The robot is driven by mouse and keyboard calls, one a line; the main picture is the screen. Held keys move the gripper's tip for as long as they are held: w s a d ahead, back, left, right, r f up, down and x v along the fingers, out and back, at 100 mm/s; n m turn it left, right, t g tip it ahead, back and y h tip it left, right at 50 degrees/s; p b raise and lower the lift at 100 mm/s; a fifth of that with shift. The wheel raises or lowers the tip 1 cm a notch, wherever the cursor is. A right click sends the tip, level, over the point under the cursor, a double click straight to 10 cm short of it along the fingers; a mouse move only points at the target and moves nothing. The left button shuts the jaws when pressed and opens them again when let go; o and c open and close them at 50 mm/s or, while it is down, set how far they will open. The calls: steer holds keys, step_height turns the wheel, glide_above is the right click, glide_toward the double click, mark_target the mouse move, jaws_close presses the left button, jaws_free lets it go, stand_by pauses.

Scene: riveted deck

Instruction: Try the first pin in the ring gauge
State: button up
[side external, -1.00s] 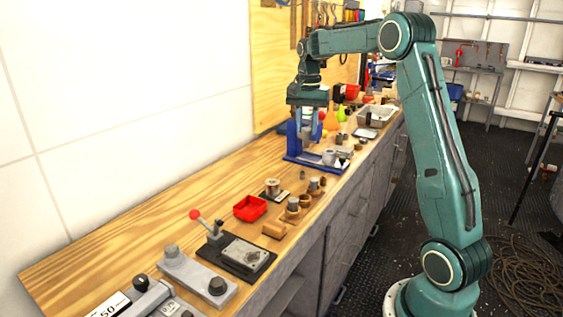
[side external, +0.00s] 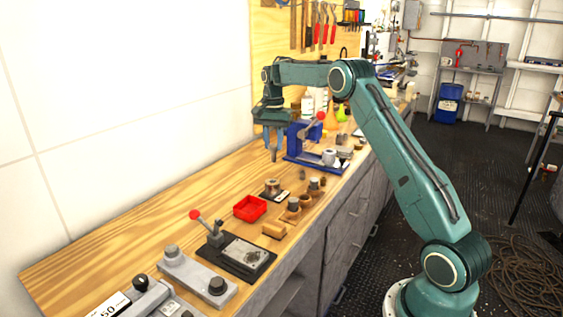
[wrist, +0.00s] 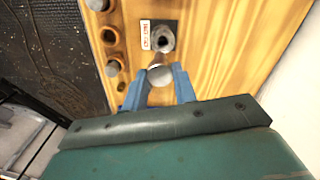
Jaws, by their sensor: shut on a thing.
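My gripper (side external: 273,156) hangs over the bench, its blue fingers pointing down. In the wrist view its fingers (wrist: 158,88) are shut on a round, grey metal pin (wrist: 159,75), seen end-on. The ring gauge (wrist: 162,38) is a grey ring with a dark bore, on a dark plate with a white and red label. It also stands in the side view (side external: 272,185), below and just nearer the camera than the gripper.
Wooden holders stand right of the gauge, with a grey pin (side external: 293,203) and another pin (side external: 314,183); an empty holder (wrist: 109,36) sits between them. A red bin (side external: 250,208) is left of the gauge. A blue press (side external: 310,140) with a red-knobbed lever stands behind.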

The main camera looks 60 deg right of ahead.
mark_target(272, 161)
steer(key=shift+w+f, duration=0.25)
steer(key=shift+w, duration=0.05)
steer(key=shift+f, duration=0.15)
steer(key=shift+f, duration=3.05)
steer(key=shift+f, duration=1.55)
stand_by(1.7)
steer(key=shift+r, duration=0.15)
stand_by(1.0)
